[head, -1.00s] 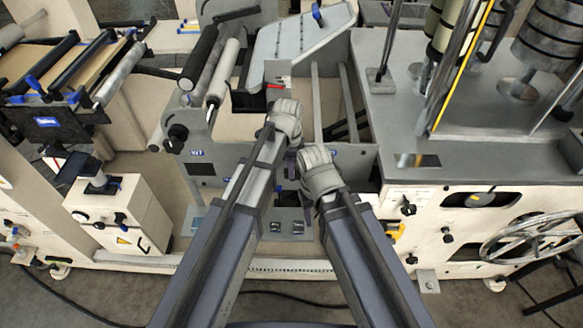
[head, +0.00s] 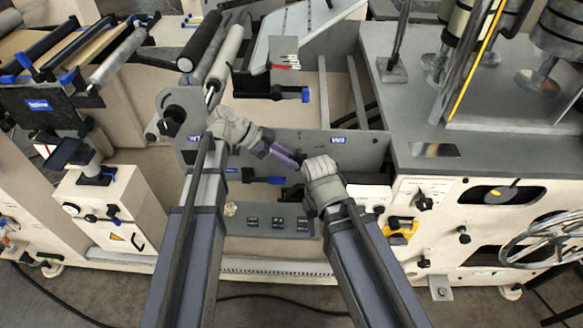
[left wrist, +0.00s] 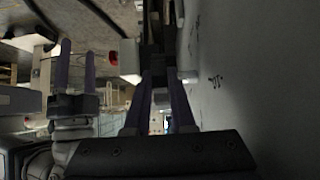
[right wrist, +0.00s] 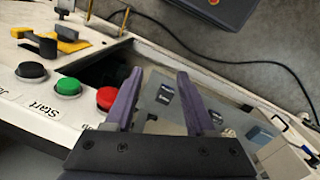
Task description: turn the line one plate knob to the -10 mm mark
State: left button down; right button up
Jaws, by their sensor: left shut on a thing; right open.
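My left gripper (head: 288,156) reaches rightward along the front of the grey side plate (head: 365,150). In the left wrist view the left fingers (left wrist: 158,82) are closed around a dark part (left wrist: 153,50) beside the plate. That part is probably the line one plate knob, but it is too dark to be sure; the head view hides it. Small dark marks (left wrist: 216,80) show on the plate; no -10 mm mark is readable. My right gripper (right wrist: 159,78) is open and empty above the machine's front, near the buttons; its wrist also shows in the head view (head: 320,170).
A black button (right wrist: 31,72), a green button (right wrist: 68,87) and a red button (right wrist: 107,98) lie close to the right fingers. Blue-ended handles (head: 290,93) stick out behind and below the left gripper. A grey ledge with dark switches (head: 250,222) lies below.

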pick_arm(q)
jog(key=h+b, duration=0.1)
jog(key=b, duration=0.2)
jog(key=f+h+b, duration=0.1)
jog(key=h+b, duration=0.1)
jog(key=shift+a+f+b, duration=0.15)
jog(key=shift+f+b, duration=0.15)
jog(key=shift+b, duration=0.1)
jog(key=shift+r+h+b, duration=0.15)
jog(key=shift+h+b, duration=0.65)
jog(key=shift+b, duration=0.2)
jog(key=c, duration=0.8)
grip_release()
jog(key=shift+r, duration=0.1)
jog(key=shift+o, duration=0.2)
jog(key=a, duration=1.5)
jog(key=shift+r+p, duration=0.35)
jog(key=shift+p, duration=0.05)
